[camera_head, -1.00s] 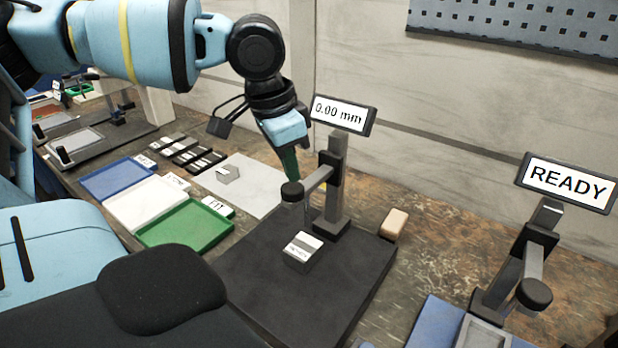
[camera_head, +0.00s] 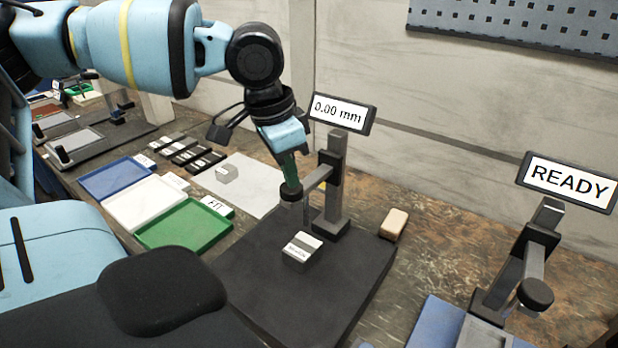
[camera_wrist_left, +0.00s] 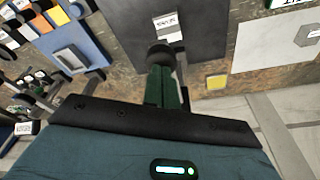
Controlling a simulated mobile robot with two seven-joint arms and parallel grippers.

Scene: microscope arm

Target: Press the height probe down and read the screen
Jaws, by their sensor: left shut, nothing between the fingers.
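The height probe is a post with a side arm ending in a round black knob (camera_head: 291,194), standing on a dark base plate (camera_head: 262,303). Its screen (camera_head: 341,112) reads 0.00 mm. My left gripper (camera_head: 290,184) is shut and empty, its green fingertips at the top of the knob; they look to be touching it. The left wrist view shows the green fingers (camera_wrist_left: 163,88) meeting the black knob (camera_wrist_left: 160,55). A small grey labelled block (camera_head: 301,248) sits on the plate below the knob, apart from it. My right gripper does not show.
A second stand at the right has a screen (camera_head: 567,181) reading READY and a black knob (camera_head: 535,294). Blue (camera_head: 117,179), white (camera_head: 143,205) and green (camera_head: 184,227) trays lie left of the plate. A tan block (camera_head: 394,223) lies right of the post.

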